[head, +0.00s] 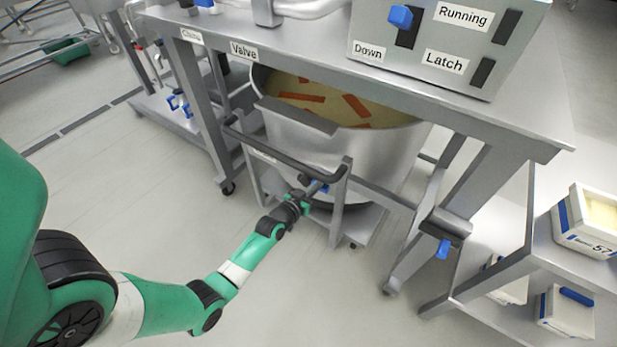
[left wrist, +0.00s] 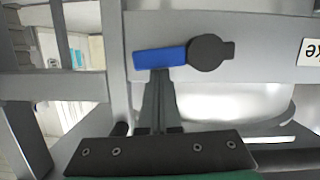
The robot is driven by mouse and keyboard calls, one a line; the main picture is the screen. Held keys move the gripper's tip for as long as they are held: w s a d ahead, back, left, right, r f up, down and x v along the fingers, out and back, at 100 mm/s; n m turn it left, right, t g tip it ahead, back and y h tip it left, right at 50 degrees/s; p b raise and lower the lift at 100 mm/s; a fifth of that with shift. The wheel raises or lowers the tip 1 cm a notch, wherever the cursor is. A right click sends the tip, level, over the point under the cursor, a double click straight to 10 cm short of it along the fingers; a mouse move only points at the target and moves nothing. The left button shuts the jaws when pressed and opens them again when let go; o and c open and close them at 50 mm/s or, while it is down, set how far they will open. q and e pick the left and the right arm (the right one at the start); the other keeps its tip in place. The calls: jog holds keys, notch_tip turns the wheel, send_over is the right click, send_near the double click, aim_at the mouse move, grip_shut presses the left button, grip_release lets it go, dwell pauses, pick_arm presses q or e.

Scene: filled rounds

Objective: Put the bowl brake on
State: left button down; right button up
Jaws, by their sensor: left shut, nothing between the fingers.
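The large steel bowl (head: 375,160) stands in a wheeled frame with a push bar (head: 275,147) under the table. It holds yellowish liquid with orange pieces. The brake lever (head: 317,185) is blue and sits low on the frame. In the left wrist view the blue lever (left wrist: 159,57) points left from a dark round pivot (left wrist: 210,52), with a partly cut-off label (left wrist: 309,53) to the right. My left gripper (head: 303,197) is at the lever. In the left wrist view its fingers (left wrist: 159,77) are shut and empty, tips at the lever's lower edge; contact is unclear. My right gripper is out of view.
A steel table (head: 305,52) with a control box (head: 440,45) stands over the bowl. A shelf with white tubs (head: 585,225) is at the right. The floor (head: 120,200) left of the frame is clear.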

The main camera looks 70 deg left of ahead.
pick_arm(q)
jog(key=shift+f, duration=0.15)
dwell(0.6)
jog(key=s+d+r+p, duration=0.6)
jog(key=s+p, duration=0.1)
jog(key=shift+s+r, duration=0.25)
jog(key=shift+s, duration=0.1)
dwell(1.0)
